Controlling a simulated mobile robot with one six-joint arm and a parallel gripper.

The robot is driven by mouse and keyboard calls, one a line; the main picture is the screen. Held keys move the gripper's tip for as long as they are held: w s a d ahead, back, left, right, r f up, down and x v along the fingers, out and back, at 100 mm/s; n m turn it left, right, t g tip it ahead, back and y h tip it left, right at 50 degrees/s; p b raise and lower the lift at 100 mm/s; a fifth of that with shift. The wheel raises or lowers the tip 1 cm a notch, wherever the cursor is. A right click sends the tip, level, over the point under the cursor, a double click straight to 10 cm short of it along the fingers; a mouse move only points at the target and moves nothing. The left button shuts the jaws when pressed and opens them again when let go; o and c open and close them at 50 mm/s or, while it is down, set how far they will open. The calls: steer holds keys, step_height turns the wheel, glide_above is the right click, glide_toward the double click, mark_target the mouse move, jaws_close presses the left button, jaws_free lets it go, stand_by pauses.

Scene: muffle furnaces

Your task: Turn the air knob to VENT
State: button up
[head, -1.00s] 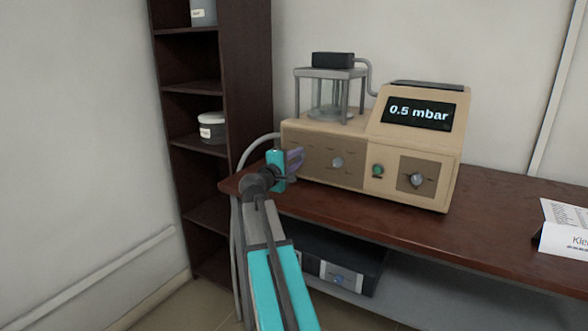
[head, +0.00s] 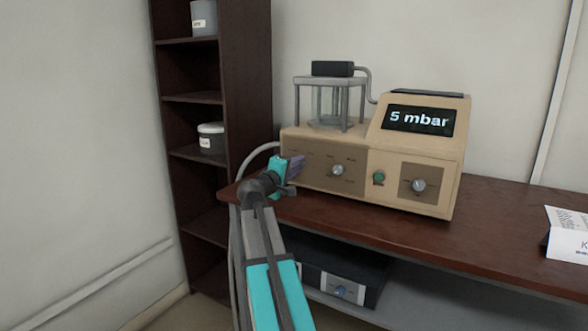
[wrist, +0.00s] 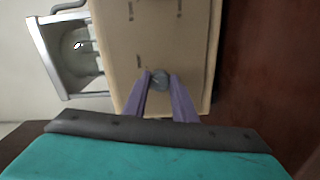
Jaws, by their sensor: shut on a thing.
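The beige vacuum unit (head: 440,201) stands on the dark wooden bench, its display (head: 419,120) reading "5 mbar". My gripper (head: 298,163) is at the left end of its front panel, and its purple fingers hide the panel there in the head view. In the wrist view, my gripper (wrist: 160,85) has its two fingers on either side of a round grey knob (wrist: 159,77), shut on it. I take this for the air knob; its labels are too small to read, and I cannot tell which mark it points to.
To the right on the panel are a middle knob (head: 338,170), a green button (head: 379,177) and a right knob (head: 418,185). A glass chamber in a metal frame (head: 330,77) stands on top. A dark shelf (head: 245,90) is at the left.

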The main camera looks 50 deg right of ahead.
steer(key=o, duration=1)
steer(key=shift+s+d, duration=0.25)
steer(key=shift+o, duration=0.2)
steer(key=shift+w+a, duration=0.1)
steer(key=shift+a, duration=0.05)
steer(key=shift+a, duration=0.15)
steer(key=p+v, duration=0.1)
steer(key=v, duration=1.2)
steer(key=shift+a, duration=0.2)
